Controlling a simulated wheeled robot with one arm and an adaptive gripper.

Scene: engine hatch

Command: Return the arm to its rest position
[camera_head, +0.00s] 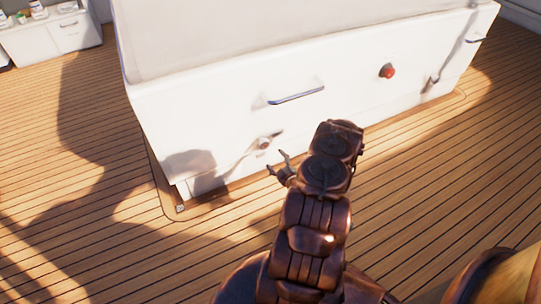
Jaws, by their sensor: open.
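My gripper (277,162) is open and empty, with its two small fingers spread toward the upper left. It is close to the front of the white engine hatch (210,110). My dark arm is folded in the lower middle of the picture and hides part of the hatch's lower front. A latch (264,144) on the hatch front shows just above and left of the fingers; a narrow gap appears between them, though the depth is hard to tell.
The hatch front carries a metal bar handle (296,95), a red button (388,71) and a second latch (433,81) at the right. A white cabinet (70,35) with small items stands at the upper left. The wooden deck (100,150) is clear at left.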

